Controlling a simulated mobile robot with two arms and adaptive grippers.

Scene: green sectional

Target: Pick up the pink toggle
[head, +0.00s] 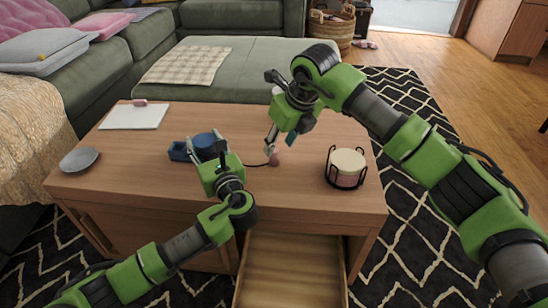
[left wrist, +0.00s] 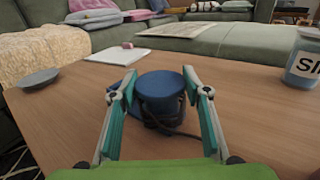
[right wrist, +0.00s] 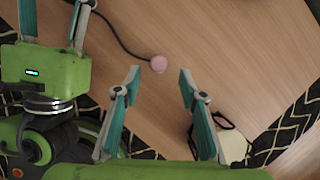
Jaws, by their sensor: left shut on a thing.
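The pink toggle (right wrist: 158,64) is a small round knob at the end of a black cord, on the wooden tabletop. It also shows in the head view (head: 274,158), just below the right gripper. My right gripper (right wrist: 160,70) is open, with the toggle just beyond and between its fingertips; nothing is in its grasp. The cord runs to a blue cylindrical object (left wrist: 160,84) with a blue part beside it. My left gripper (head: 205,139) has its fingers on either side of this blue object and is shut on it. Its underside is partly hidden.
A white pad (head: 134,116) with a small pink block (head: 140,102) and a grey dish (head: 79,160) are on the table's left. A candle in a black holder (head: 347,163) is at right. An open drawer (head: 290,272) juts out in front. A jar (left wrist: 304,60) stands farther back.

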